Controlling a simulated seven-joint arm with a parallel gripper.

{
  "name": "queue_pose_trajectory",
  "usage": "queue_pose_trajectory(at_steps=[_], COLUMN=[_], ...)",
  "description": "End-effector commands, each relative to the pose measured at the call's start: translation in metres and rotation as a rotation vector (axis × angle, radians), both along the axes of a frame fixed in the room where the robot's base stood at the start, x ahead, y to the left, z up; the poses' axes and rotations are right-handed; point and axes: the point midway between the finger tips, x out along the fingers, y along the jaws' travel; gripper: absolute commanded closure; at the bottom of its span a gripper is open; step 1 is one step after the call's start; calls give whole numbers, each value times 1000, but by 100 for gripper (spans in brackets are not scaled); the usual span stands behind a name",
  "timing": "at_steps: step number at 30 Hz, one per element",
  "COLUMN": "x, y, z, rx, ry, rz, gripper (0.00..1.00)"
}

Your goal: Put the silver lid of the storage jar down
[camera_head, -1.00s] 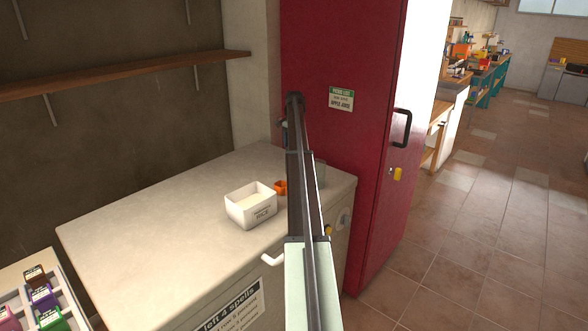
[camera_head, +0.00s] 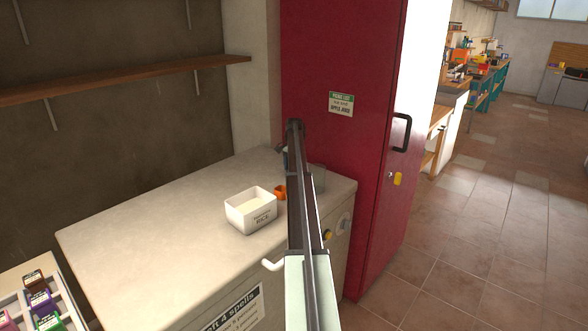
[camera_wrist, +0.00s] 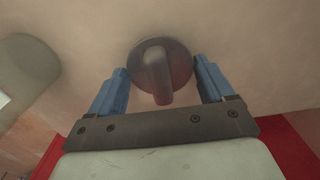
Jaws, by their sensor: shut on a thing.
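The silver lid (camera_wrist: 152,58) is a round dark grey disc with a bar-like knob. In the wrist view it sits between the two blue fingers of my gripper (camera_wrist: 160,70), which is shut on it. Pale counter surface shows behind the lid; I cannot tell whether the lid touches it. In the head view my gripper (camera_head: 284,157) is mostly hidden behind my arm, over the back of the counter, and the lid cannot be made out. A greyish see-through jar (camera_head: 318,178), probably the storage jar, stands just right of my arm, partly hidden by it.
The pale counter (camera_head: 150,225) carries a white box marked RICE (camera_head: 250,211) and a small orange cup (camera_head: 280,191) close to my arm. A tall red cabinet (camera_head: 345,190) borders it on the right. The counter's left part is clear.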

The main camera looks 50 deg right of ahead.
Motion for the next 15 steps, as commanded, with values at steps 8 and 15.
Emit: queue_pose_trajectory(at_steps=[8, 15], x=[0, 0], y=[0, 0], z=[-3, -2], rx=[0, 0], ry=[0, 0], rz=[0, 0], gripper=[14, 0])
